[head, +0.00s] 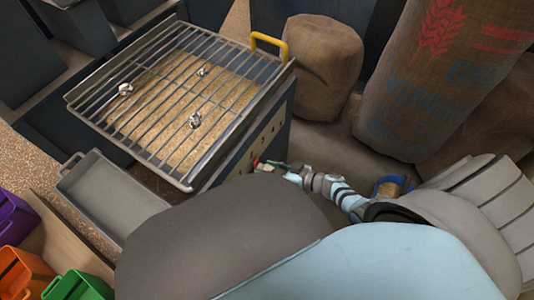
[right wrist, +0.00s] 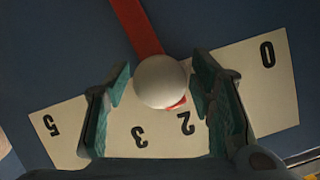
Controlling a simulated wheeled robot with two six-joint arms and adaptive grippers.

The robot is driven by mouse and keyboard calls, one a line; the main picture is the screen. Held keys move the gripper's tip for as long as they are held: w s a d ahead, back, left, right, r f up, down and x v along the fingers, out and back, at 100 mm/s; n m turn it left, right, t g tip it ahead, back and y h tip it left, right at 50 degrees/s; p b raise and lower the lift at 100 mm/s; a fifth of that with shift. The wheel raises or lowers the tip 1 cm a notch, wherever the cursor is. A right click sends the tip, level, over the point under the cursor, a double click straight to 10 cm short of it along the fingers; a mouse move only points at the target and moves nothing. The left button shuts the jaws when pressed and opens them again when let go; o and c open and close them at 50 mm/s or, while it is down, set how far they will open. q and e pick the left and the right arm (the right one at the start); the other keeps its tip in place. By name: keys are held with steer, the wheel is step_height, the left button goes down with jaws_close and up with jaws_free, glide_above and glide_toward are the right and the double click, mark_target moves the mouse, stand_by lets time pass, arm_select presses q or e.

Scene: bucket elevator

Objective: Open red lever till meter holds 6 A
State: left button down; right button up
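The red lever (right wrist: 137,28) runs down from the top in the right wrist view and ends in a white round knob (right wrist: 161,81). Behind it is a pale scale plate (right wrist: 115,135) marked 5, 3, 2 and 0; the knob lies over the plate near the 2 and 3. My right gripper (right wrist: 163,83) has its dark green fingers apart, one on each side of the knob; I cannot tell whether they touch it. In the head view my right gripper (head: 272,165) is at the front panel of the grated bin. The meter does not show. My left gripper is not in view.
The grated bin (head: 183,185) has a yellow handle (head: 268,42) and small pale objects on its bars. A grey tray (head: 115,200) sits to its left, with purple, orange and green bins (head: 75,288) at the lower left. Sacks (head: 322,65) stand behind my right arm.

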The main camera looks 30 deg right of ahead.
steer(key=shift+a, duration=0.1)
stand_by(0.3)
steer(key=v, duration=1.2)
